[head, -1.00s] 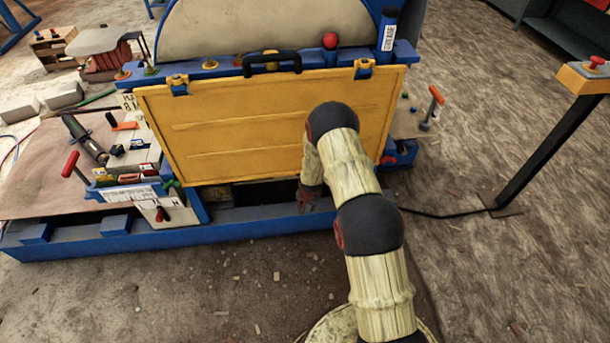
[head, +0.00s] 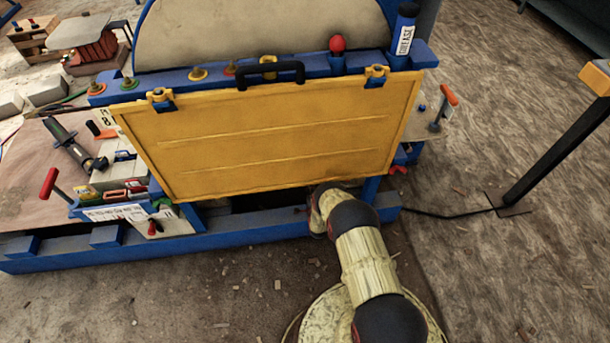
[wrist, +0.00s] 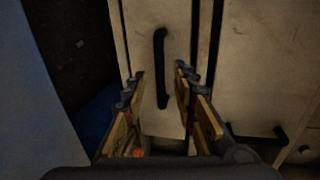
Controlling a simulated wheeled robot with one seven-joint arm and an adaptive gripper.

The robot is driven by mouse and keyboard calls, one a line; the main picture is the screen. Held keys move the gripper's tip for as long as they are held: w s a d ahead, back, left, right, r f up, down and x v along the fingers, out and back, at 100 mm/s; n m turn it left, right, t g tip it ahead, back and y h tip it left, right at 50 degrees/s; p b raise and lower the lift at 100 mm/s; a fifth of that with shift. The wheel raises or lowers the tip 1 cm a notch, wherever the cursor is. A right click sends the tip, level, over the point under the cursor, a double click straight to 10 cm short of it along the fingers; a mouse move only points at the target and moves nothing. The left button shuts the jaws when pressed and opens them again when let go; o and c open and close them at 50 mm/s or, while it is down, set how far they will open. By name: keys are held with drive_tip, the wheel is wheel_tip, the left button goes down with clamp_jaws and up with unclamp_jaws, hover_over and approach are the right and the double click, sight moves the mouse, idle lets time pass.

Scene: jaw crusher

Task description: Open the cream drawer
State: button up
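In the wrist view, a cream front (wrist: 145,32) stands ahead with a black bar handle (wrist: 160,68) that looks upright in the picture. It looks like a drawer front and appears closed. My gripper (wrist: 158,76) is open, with one finger to each side of the handle in the picture. Nothing is held, and I cannot tell how far the fingertips are from the handle. In the head view, my gripper is hidden beneath and behind the yellow panel, and I cannot make out this cream front there.
Another cream front (wrist: 265,70) with a black handle (wrist: 255,137) is at the right in the wrist view. The yellow panel (head: 270,130) hangs above my forearm. A blue base beam (head: 250,229) runs below it. A dark post (head: 555,145) stands at right.

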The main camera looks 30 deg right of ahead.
drive_tip(key=shift+b+x, duration=1.4)
drive_tip(key=shift+x, duration=2)
drive_tip(key=shift+c, duration=0.8)
clamp_jaws()
drive_tip(key=shift+s, duration=0.1)
